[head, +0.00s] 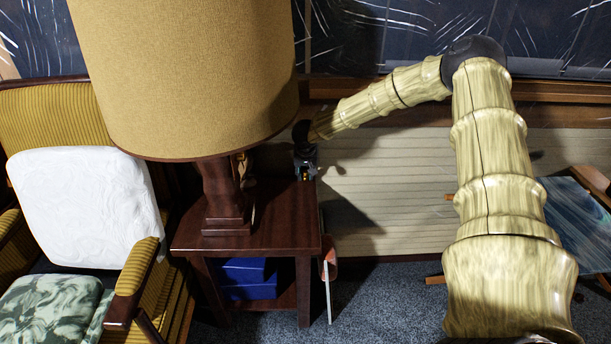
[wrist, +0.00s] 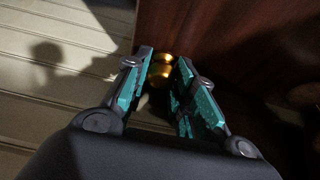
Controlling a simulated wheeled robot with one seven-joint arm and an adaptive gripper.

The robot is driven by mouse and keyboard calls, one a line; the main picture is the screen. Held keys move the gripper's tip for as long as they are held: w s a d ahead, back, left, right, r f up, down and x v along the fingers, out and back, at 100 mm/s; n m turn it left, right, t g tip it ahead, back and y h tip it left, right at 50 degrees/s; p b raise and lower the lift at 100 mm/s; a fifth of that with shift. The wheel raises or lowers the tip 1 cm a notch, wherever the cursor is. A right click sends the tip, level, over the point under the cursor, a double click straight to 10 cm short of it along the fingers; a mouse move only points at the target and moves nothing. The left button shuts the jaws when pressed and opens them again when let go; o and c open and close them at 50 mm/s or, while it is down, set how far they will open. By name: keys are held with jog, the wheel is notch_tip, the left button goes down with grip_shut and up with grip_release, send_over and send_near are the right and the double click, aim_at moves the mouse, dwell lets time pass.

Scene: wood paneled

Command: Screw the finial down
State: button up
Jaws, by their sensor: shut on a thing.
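A small round gold piece, which looks like the finial (wrist: 160,72), sits between the tips of my gripper's teal-padded fingers in the wrist view. My gripper (wrist: 164,68) is shut on it. In the head view my gripper (head: 305,168) hangs at the back right edge of the dark wood side table (head: 275,215), to the right of the lamp base. The table lamp (head: 190,75) has a large tan shade and a dark wooden column. The top of the shade is out of view. Whether the finial touches any other part cannot be told.
A striped yellow armchair (head: 55,115) with a white cushion stands left of the table. Blue boxes (head: 248,278) lie on the table's lower shelf. A blue-seated chair (head: 580,225) is at the right. The table's front right top is clear.

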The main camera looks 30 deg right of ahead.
aim_at(305, 171)
jog(key=shift+r+p, duration=2.2)
jog(key=shift+p, duration=0.2)
jog(key=shift+o, duration=1.2)
grip_shut()
